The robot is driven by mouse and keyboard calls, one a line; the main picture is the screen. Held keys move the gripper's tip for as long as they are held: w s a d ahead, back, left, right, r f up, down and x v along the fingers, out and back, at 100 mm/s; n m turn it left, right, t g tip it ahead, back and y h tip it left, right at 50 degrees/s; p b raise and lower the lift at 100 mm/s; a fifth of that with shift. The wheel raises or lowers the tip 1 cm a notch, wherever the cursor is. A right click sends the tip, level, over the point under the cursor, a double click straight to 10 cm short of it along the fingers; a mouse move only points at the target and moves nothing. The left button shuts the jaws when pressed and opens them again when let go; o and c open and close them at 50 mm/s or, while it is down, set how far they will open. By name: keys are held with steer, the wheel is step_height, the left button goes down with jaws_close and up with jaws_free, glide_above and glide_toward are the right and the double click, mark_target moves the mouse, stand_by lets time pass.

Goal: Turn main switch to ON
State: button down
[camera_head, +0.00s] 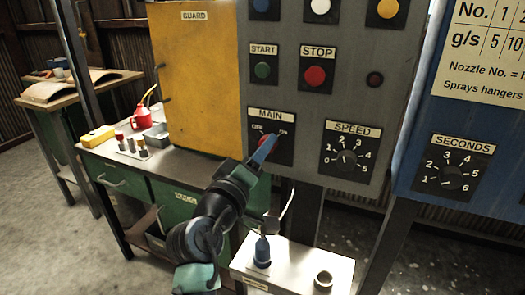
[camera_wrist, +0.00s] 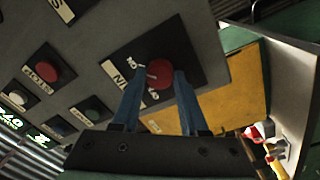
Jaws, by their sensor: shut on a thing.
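The main switch is a red knob on a black plate (camera_head: 285,146) under a MAIN label, on the grey control panel. In the head view my gripper (camera_head: 266,147) reaches it from below and hides most of the knob. In the wrist view the red knob (camera_wrist: 160,72) sits between the two blue fingers of my gripper (camera_wrist: 155,82), one finger on each side, and they are shut on it. Small white marks show by the knob, but I cannot read clearly which setting it points to.
Above are the START button (camera_head: 262,71) and the red STOP button (camera_head: 314,76). The SPEED dial (camera_head: 347,158) is to the right. A yellow guard door (camera_head: 195,80) is to the left.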

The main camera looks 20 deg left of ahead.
steer(key=shift+c, duration=2.2)
jaws_free()
steer(key=s, duration=1.3)
steer(key=shift+a+f, duration=0.2)
steer(key=shift+f, duration=0.25)
